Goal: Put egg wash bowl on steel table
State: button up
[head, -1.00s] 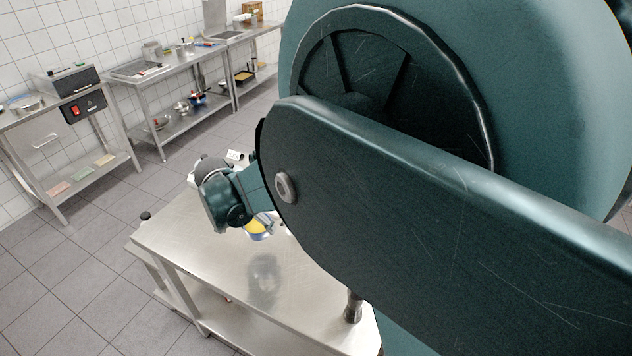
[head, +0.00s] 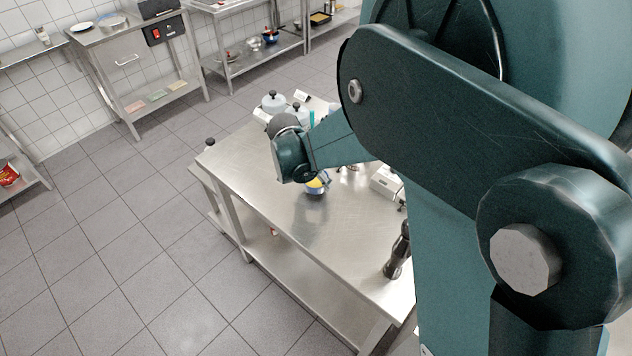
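The egg wash bowl (head: 317,187), a small blue and silvery bowl with yellow contents, shows just below and right of my wrist in the head view. My wrist covers part of it. The steel table (head: 262,190) stands below the bowl, with a dark reflection on its bare top. I cannot tell whether the bowl rests on the table or hangs just above it. My gripper (head: 297,172) is at the end of the arm beside the bowl; its fingers are hidden, so its opening and any hold on the bowl cannot be seen.
Lidded grey containers (head: 273,101) stand at the table's far end. A white box (head: 386,182) is on its right side and a dark pepper mill (head: 398,252) near the front right. The table's left and front top is clear. Other steel benches line the tiled wall.

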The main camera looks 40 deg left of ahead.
jog(key=shift+f, duration=1)
jog(key=shift+f, duration=0.15)
jog(key=o, duration=1.1)
jog(key=shift+o, duration=0.2)
jog(key=v, duration=1.2)
